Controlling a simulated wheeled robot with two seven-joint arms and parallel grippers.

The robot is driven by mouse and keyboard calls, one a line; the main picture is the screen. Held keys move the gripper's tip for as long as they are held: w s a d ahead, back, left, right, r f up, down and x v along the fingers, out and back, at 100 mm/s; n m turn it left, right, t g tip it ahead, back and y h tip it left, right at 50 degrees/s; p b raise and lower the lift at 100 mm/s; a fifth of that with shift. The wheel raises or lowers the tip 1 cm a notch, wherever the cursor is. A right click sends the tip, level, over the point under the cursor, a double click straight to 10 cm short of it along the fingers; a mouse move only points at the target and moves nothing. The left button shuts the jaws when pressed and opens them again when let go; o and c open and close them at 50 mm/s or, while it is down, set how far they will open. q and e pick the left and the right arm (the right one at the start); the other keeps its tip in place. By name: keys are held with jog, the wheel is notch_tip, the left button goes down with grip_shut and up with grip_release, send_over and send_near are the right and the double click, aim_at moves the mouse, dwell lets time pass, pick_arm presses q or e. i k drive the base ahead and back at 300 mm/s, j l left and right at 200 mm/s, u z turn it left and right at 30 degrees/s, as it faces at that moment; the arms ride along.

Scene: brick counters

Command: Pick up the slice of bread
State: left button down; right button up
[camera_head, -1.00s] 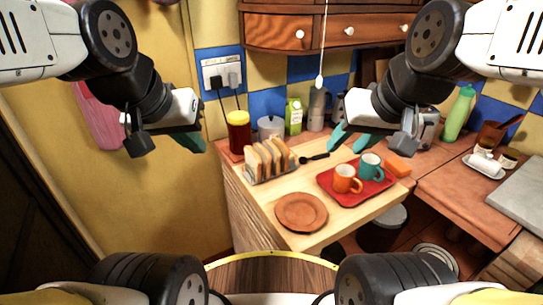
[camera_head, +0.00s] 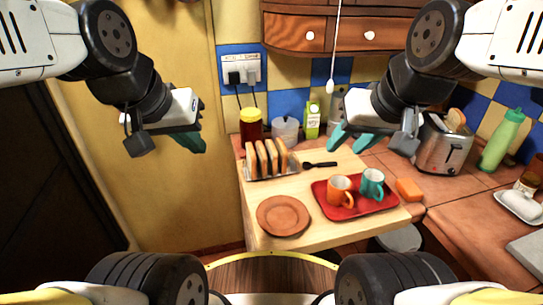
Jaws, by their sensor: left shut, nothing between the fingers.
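Several slices of bread (camera_head: 267,156) stand upright in a toast rack (camera_head: 272,174) on the light wooden counter, left of centre. Another slice of bread (camera_head: 456,120) sticks out of the top of a metal toaster (camera_head: 443,150) at the right. My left gripper (camera_head: 192,143) is shut and empty, in the air left of the rack. My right gripper (camera_head: 350,140) is open and empty, its teal fingers apart, in the air between the rack and the toaster.
A brown plate (camera_head: 284,216) lies in front of the rack. A red tray (camera_head: 357,208) holds an orange mug (camera_head: 340,190) and a teal mug (camera_head: 372,184). A dark-red jar (camera_head: 251,130) and white pot (camera_head: 285,130) stand behind the rack. A cabinet (camera_head: 330,35) hangs above.

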aim_at(456, 118)
jog(key=l+u, duration=0.5)
jog(key=l, duration=0.3)
jog(key=z, duration=1.7)
jog(key=i+l+u, duration=0.1)
jog(key=u, duration=0.25)
jog(key=l+u, duration=0.2)
jog(key=u, duration=0.15)
jog(key=l+u, duration=0.2)
jog(key=u, duration=0.15)
jog(key=i+l, duration=0.05)
